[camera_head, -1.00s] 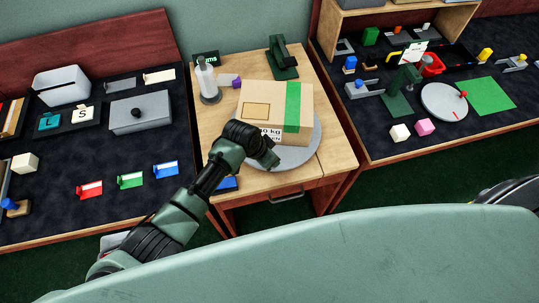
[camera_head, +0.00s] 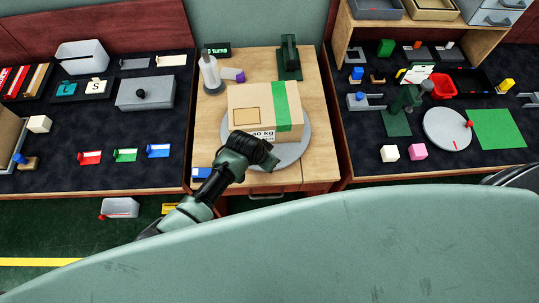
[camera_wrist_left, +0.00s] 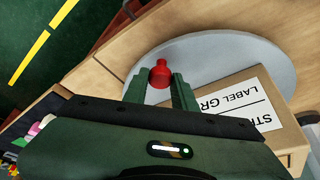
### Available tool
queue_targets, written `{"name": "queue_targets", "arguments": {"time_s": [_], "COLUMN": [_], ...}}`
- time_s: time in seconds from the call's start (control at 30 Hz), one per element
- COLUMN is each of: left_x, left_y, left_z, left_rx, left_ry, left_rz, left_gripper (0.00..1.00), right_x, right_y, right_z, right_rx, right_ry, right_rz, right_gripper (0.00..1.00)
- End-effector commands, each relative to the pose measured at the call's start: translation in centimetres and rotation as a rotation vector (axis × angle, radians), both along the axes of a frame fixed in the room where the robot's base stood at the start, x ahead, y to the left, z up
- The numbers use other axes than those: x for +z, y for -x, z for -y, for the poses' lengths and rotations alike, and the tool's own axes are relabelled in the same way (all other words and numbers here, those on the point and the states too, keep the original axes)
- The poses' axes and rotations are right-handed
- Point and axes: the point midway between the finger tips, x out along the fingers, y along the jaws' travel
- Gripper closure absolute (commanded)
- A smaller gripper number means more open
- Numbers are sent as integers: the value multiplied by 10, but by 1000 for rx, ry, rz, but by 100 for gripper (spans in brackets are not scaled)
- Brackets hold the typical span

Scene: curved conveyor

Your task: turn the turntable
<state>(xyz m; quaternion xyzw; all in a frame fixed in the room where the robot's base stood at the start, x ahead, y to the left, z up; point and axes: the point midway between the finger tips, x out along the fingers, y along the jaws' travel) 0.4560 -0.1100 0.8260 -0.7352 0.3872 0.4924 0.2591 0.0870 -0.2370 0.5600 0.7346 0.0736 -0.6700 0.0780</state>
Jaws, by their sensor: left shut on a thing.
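The turntable (camera_head: 303,148) is a grey disc on the wooden table, with a cardboard box (camera_head: 251,116) on it. The box has a green stripe and a white label on its front. In the left wrist view the turntable (camera_wrist_left: 240,50) carries a red knob (camera_wrist_left: 160,75) at its rim, beside the box (camera_wrist_left: 290,140). My left gripper (camera_wrist_left: 161,90) is shut on the red knob. In the head view my left gripper (camera_head: 268,160) is at the front of the disc, where it hides the knob. My right gripper is not in view.
Dark benches flank the table.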

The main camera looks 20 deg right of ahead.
Motion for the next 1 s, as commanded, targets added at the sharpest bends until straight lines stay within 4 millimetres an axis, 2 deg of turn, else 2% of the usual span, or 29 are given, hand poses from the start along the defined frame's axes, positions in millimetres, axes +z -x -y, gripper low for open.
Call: {"name": "queue_targets", "arguments": {"time_s": [0.5, 0.53, 0.6, 1.0], "left_x": [1, 1, 1, 4], "left_y": [-1, -1, -1, 0], "left_z": [0, 0, 0, -2], "left_rx": [6, 6, 6, 6], "left_ry": [3, 3, 3, 1], "left_rz": [4, 4, 4, 2], "left_gripper": [100, 68, 53, 53], "right_x": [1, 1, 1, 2], "right_y": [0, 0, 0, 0], "right_z": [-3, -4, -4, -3], "right_rx": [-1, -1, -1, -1], "right_ry": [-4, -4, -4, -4], "right_rz": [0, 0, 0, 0], "right_gripper": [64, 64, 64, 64]}}
